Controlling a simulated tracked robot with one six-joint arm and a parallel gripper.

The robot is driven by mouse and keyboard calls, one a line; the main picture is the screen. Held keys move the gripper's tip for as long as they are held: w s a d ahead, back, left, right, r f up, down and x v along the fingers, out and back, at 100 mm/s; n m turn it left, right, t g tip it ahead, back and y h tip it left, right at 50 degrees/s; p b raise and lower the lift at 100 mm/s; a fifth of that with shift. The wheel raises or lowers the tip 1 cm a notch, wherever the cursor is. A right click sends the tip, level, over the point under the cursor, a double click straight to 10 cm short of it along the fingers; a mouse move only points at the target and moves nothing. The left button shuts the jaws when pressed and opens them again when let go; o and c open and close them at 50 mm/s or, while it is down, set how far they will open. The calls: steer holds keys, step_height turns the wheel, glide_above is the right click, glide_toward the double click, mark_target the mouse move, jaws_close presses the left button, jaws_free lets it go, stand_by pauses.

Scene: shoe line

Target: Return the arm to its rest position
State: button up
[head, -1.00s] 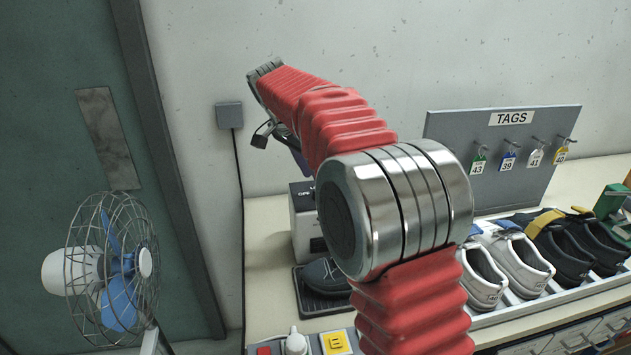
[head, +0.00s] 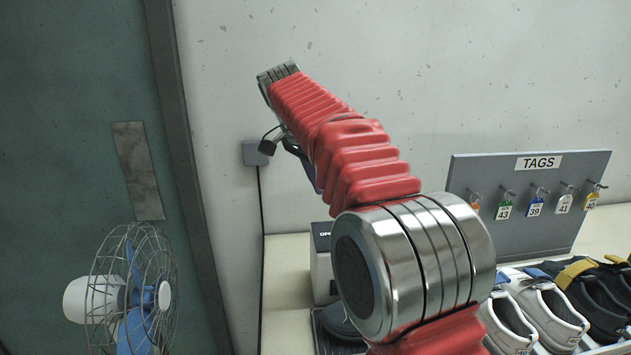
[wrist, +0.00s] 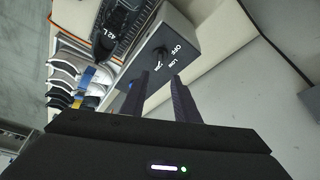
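My red-sleeved arm (head: 375,170) is bent up in front of the wall in the head view, with a large steel joint at its bend. My gripper (wrist: 160,75) shows in the wrist view as two dark fingers standing apart with nothing held between them. In the head view the gripper is mostly hidden behind the arm. The fingers point toward a grey box (wrist: 187,28) with a dial marked OFF and LOW; I cannot tell the distance. This box also stands on the bench in the head view (head: 321,275), partly behind my arm.
A caged fan (head: 135,290) stands at the left by the door. A TAGS board (head: 520,205) with hanging tags is at the right, behind a row of shoes (head: 545,310). A dark shoe (head: 340,322) lies by the box. The upper wall space is clear.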

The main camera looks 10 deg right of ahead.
steer(key=s+a+f+n+y, duration=0.2)
steer(key=s+f+n, duration=0.2)
steer(key=f+n, duration=0.4)
steer(key=s+d+f+n+t, duration=0.1)
steer(key=s+d, duration=0.1)
steer(key=s, duration=0.8)
steer(key=s+d+f+n+t+y, duration=0.1)
steer(key=s+d+f, duration=0.1)
steer(key=s, duration=0.9)
steer(key=s+d+f+n+t, duration=0.1)
steer(key=s+d+n, duration=0.1)
steer(key=s, duration=0.8)
steer(key=shift+s+d+f+y, duration=0.25)
steer(key=shift+d+f+y, duration=0.15)
steer(key=shift+d, duration=0.15)
